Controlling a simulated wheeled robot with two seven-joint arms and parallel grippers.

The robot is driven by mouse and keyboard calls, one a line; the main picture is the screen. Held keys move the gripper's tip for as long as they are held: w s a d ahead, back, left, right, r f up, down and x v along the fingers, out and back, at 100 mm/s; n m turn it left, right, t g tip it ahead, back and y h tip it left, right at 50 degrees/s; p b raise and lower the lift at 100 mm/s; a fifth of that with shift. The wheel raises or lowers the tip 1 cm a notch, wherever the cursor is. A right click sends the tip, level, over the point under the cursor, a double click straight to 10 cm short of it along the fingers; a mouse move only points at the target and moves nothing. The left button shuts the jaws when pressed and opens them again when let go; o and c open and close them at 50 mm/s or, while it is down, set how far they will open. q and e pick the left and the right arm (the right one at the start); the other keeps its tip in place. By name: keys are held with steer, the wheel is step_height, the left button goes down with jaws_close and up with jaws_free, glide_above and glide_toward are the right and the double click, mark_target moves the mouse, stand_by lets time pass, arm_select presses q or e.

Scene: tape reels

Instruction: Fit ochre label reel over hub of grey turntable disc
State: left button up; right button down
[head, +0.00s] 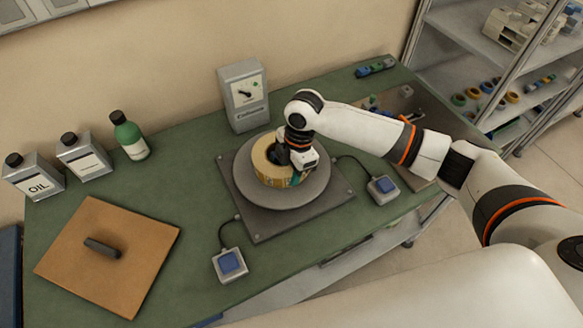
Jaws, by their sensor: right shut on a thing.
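The ochre label reel (263,166) is over the middle of the grey turntable disc (291,199), with its flat side roughly level. My right gripper (295,165) comes down over the reel's right part and is shut on it. The hub is hidden by the reel and gripper, so I cannot tell whether the reel is around it or resting on the disc. My left gripper is out of view.
The disc's square base plate (262,228) sits on the green bench (190,190). A control box (243,97) stands behind, and blue-button pedals (230,265) (383,188) lie in front and right. A brown board (125,265), green bottle (129,137) and two cans (34,176) (84,157) are left.

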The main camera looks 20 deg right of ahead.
steer(key=shift+f, duration=0.2)
steer(key=c, duration=1.3)
jaws_free()
steer(key=shift+o, duration=0.2)
steer(key=r, duration=0.3)
steer(key=d+r+b, duration=0.1)
steer(key=r, duration=0.3)
steer(key=r+b, duration=0.1)
steer(key=r, duration=0.2)
steer(key=shift+w+d+r, duration=0.2)
steer(key=shift+d+r, duration=0.05)
steer(key=shift+r, duration=0.15)
steer(key=shift+d+r, duration=0.1)
steer(key=shift+r, duration=0.65)
